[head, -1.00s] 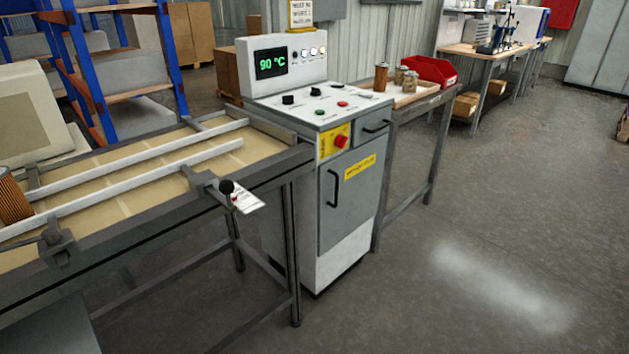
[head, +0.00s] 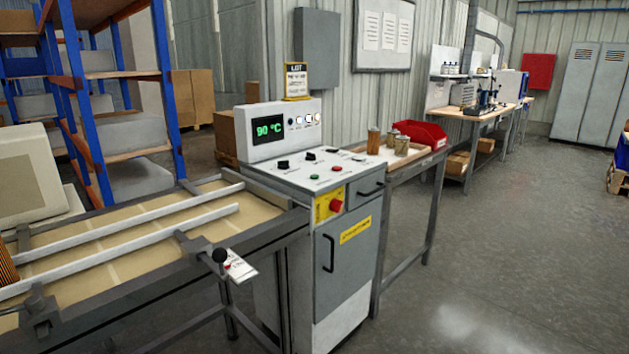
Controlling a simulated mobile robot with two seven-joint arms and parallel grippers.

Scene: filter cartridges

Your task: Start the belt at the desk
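The control desk (head: 340,262) is a grey and white cabinet with a sloped top, standing at the end of the belt (head: 125,232). Its screen (head: 268,130) reads 90 °C in green, with several small lamps and knobs beside it. The desk top has black switches, a green button (head: 314,177) and a red button (head: 336,169). A larger red button (head: 336,205) sits on a yellow plate on the front. An orange pleated cartridge (head: 7,268) stands on the belt at the left edge, partly cut off. Neither of my grippers is in view.
A side table (head: 420,165) with jars and a red bin (head: 421,133) adjoins the desk on the right. A black-knobbed lever with a tag (head: 240,267) sticks out from the belt frame. Blue shelving (head: 165,90) stands behind. The floor at right is clear.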

